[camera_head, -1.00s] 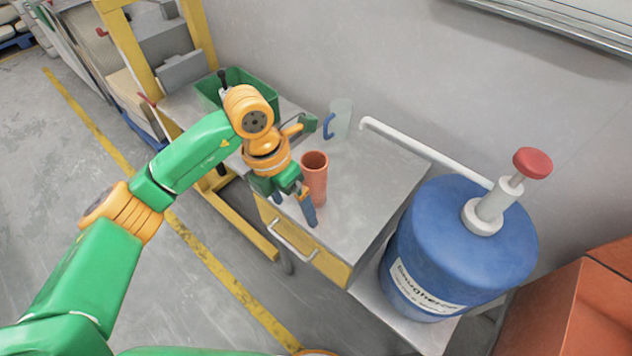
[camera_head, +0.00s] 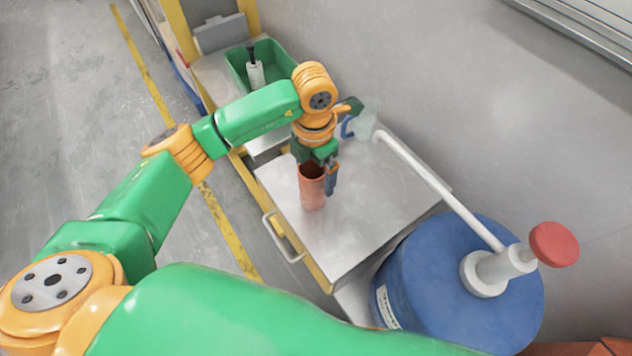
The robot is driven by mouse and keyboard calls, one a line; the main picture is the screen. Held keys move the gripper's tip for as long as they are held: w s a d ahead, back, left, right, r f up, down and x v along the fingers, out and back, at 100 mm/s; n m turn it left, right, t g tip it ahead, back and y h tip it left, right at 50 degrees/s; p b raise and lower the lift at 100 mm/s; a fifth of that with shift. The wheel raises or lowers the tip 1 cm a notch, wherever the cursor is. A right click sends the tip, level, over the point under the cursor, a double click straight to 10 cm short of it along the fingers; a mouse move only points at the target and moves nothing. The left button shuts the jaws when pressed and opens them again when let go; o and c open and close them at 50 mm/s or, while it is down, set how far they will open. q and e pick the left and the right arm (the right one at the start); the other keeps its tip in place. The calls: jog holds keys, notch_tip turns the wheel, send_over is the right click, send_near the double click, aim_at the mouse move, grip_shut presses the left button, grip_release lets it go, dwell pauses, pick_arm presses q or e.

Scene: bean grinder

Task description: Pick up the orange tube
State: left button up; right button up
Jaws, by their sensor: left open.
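The orange tube (camera_head: 312,190) stands upright on the metal top of a small cabinet (camera_head: 375,205), near its left side. Its open top faces up. My left gripper (camera_head: 322,178) is open right at the tube, pointing down. One blue finger shows along the tube's right side; the other finger is hidden. I cannot tell whether the fingers touch the tube. My right gripper is not in view.
A clear jug with a blue handle (camera_head: 365,121) stands behind the gripper near the wall. A blue barrel with a red-topped pump (camera_head: 455,285) stands at the right, its white pipe (camera_head: 430,180) reaching over the cabinet. A green bin (camera_head: 270,68) is at the back left. The cabinet top right of the tube is clear.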

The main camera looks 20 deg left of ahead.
aim_at(311, 176)
pick_arm(q)
jog(key=f, duration=0.3)
jog(key=shift+s+a+p, duration=0.1)
jog(key=shift+a+p, duration=0.1)
jog(key=shift+p, duration=0.1)
jog(key=shift+f, duration=0.35)
jog(key=c, duration=1.5)
jog(key=shift+o, duration=0.2)
jog(key=shift+r, duration=0.1)
